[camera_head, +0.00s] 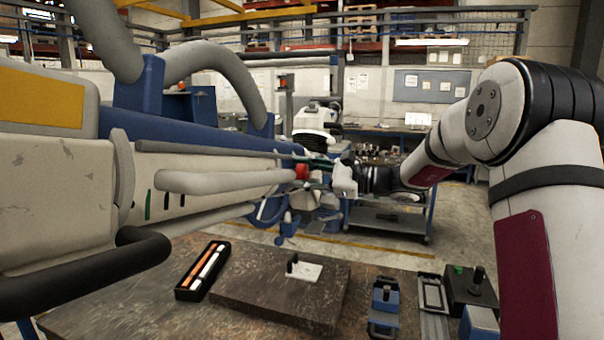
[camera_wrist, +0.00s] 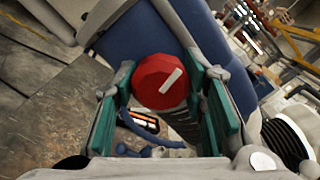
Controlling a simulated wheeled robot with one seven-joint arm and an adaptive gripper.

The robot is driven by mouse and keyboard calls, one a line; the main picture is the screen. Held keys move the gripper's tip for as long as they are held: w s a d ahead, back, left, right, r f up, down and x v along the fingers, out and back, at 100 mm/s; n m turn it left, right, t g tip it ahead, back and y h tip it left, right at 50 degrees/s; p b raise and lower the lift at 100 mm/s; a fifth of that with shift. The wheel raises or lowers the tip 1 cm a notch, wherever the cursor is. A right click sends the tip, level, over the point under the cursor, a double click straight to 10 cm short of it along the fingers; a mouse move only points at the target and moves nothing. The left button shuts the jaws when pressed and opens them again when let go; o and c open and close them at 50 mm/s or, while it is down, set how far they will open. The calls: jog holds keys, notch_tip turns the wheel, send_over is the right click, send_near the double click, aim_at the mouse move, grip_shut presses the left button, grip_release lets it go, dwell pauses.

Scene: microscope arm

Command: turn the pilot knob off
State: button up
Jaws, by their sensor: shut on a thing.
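The pilot knob (camera_head: 301,172) is a small red knob at the end of the grey and blue microscope arm, near the middle of the head view. In the wrist view the red knob (camera_wrist: 152,84) has a faceted rim and a white pointer line slanting from lower left to upper right. My gripper (camera_head: 316,168) reaches it from the right. In the wrist view the green finger pads of my gripper (camera_wrist: 160,92) stand on both sides of the knob, shut on it. The exact contact at the knob's sides is partly hidden.
Grey tubes and bars of the microscope arm (camera_head: 225,181) run close to my gripper at the left. Below is a worn table (camera_head: 120,310) with a black tray (camera_head: 203,270), a dark plate (camera_head: 270,295) and small fixtures at the right. A trolley (camera_head: 390,224) stands behind.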

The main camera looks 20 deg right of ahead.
jog(key=shift+d, duration=0.1)
dwell(0.3)
jog(key=o, duration=1.2)
jog(key=v, duration=1.2)
